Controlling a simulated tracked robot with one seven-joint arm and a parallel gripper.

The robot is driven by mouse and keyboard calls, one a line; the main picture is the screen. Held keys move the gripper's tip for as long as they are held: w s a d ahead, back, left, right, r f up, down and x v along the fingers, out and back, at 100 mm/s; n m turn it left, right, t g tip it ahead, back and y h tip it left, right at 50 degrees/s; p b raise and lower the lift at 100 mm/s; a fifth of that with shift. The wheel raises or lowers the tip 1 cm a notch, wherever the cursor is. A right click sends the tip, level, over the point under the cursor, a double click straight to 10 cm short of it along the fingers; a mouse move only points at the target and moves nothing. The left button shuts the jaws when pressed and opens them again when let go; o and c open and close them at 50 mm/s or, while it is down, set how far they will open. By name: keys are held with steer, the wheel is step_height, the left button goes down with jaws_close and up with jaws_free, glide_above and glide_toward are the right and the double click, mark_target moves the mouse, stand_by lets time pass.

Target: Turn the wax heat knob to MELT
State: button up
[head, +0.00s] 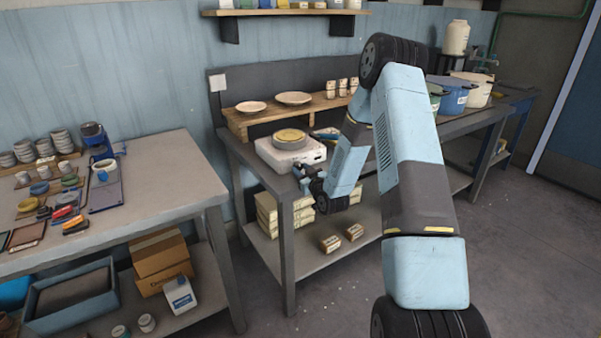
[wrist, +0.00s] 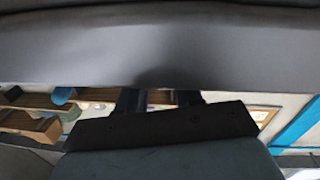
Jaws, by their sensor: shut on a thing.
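A white wax heater (head: 290,153) with a round pot of yellow wax (head: 289,136) on top stands on the grey bench in the head view. My gripper (head: 302,172) is at the heater's front face, low and towards the right. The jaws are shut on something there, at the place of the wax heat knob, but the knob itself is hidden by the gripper. I cannot read the knob's setting or the MELT mark.
A wooden riser (head: 262,116) with two shallow dishes stands behind the heater. Blue and white buckets (head: 455,97) stand to the right along the bench. Boxes sit on the shelf below. A separate table (head: 165,165) with jars and tools is at the left.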

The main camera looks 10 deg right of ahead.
steer(key=shift+a, duration=0.1)
steer(key=shift+m+g, duration=0.3)
steer(key=shift+m, duration=2.5)
steer(key=o, duration=1)
steer(key=shift+o, duration=0.2)
steer(key=v, duration=1.3)
steer(key=shift+s+d, duration=0.25)
steer(key=shift+s, duration=0.1)
